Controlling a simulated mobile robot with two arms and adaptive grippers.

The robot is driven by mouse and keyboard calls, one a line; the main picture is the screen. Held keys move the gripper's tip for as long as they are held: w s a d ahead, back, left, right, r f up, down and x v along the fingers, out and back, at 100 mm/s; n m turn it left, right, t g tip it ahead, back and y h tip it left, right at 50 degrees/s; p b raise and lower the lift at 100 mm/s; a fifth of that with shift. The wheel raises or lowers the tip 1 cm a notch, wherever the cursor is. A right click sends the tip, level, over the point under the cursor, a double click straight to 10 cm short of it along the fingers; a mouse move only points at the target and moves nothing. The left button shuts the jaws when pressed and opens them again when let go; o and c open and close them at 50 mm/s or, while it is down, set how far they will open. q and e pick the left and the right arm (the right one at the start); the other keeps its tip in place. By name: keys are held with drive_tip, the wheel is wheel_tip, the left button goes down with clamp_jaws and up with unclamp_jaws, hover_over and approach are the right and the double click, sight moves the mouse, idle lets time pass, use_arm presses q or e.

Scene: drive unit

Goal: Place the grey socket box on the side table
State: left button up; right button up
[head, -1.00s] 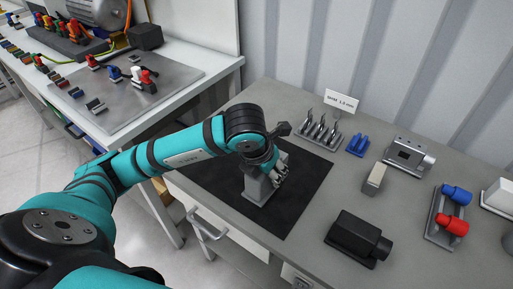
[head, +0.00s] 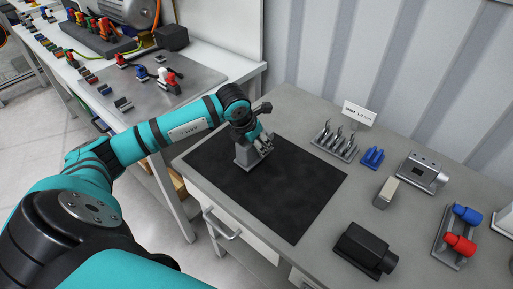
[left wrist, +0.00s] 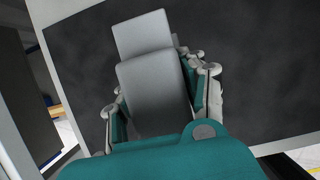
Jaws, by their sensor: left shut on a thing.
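The grey socket box (head: 248,157) is held in my left gripper (head: 262,146), over the far left part of the black mat (head: 290,200) on the side table (head: 296,104). In the left wrist view the box (left wrist: 152,80) shows as a grey stepped block between the fingers of my left gripper (left wrist: 165,95), with the dark mat behind it. The gripper is shut on the box. The box's underside is hidden, and I cannot tell whether it touches the mat. My right gripper is not in view.
Right of the mat are a pin rack (head: 335,142), blue clips (head: 372,157), a small beige block (head: 386,193), a grey motor-like part (head: 422,172), a black box (head: 364,250) and a red-and-blue holder (head: 459,235). The mat's middle and right are bare. A workbench (head: 225,62) stands at the left.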

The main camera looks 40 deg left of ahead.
use_arm(q)
wheel_tip(320, 180, down, 2)
drive_tip(key=shift+f+p, duration=0.1)
drive_tip(key=shift+p, duration=0.2)
drive_tip(key=shift+f, duration=0.3)
drive_tip(key=o, duration=1.3)
drive_tip(key=shift+s+d, duration=0.1)
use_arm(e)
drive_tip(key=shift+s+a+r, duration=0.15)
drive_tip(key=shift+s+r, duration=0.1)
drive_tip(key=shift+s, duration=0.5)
